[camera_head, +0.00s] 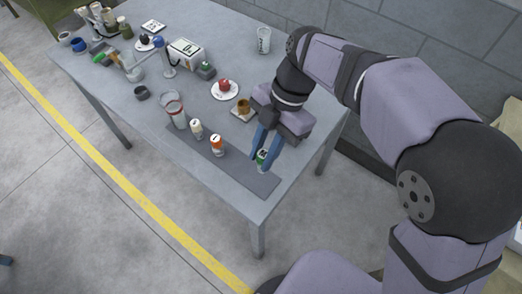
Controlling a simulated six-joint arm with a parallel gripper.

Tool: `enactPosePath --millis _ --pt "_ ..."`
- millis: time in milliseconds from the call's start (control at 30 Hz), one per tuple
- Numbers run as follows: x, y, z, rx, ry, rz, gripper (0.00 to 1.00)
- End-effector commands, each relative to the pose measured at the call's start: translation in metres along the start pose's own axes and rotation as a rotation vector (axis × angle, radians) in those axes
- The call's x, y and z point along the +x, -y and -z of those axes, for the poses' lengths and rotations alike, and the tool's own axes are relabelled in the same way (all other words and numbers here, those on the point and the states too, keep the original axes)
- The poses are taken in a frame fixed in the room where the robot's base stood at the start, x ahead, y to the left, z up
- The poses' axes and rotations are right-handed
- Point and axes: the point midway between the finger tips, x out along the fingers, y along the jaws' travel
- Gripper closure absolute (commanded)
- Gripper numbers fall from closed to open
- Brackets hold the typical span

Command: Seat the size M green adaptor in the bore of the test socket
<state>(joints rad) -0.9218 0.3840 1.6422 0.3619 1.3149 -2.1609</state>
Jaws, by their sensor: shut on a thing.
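The green adaptor (262,158) has a white top with a dark mark and is at the right end of the dark grey mat (262,184). My gripper (263,149) points down with its blue fingers on either side of the adaptor, shut on it. The fingers hide part of its sides. I cannot tell whether its base touches the mat. The size letter is too small to read surely. I cannot tell for sure which thing is the test socket; a dark grey ring-shaped cup (141,92) stands open at the table's middle left.
On the mat stand an orange can-shaped piece (216,146) and a white one (196,130), left of my gripper. A red-banded clear cup (174,110) stands at its left end. A brown piece on a tan block (243,107), a plate with a red thing (224,91) and a glass (264,40) are behind.

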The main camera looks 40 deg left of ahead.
Motion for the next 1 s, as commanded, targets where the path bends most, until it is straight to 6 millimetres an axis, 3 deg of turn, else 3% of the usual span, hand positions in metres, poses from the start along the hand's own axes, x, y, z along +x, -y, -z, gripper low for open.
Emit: enactPosePath --millis 167,367,467,767,1000 --pt "-0.001 0.000 0.009 -0.015 -0.002 0.009 1.00" --pt "0.027 0.004 0.016 -0.049 -0.003 0.029 1.00" --pt "0.038 -0.007 0.014 -0.069 -0.001 0.033 1.00" --pt "0.052 -0.059 -0.018 -0.115 0.000 0.048 1.00" --pt "0.041 -0.119 -0.059 0.145 0.000 -0.063 1.00"
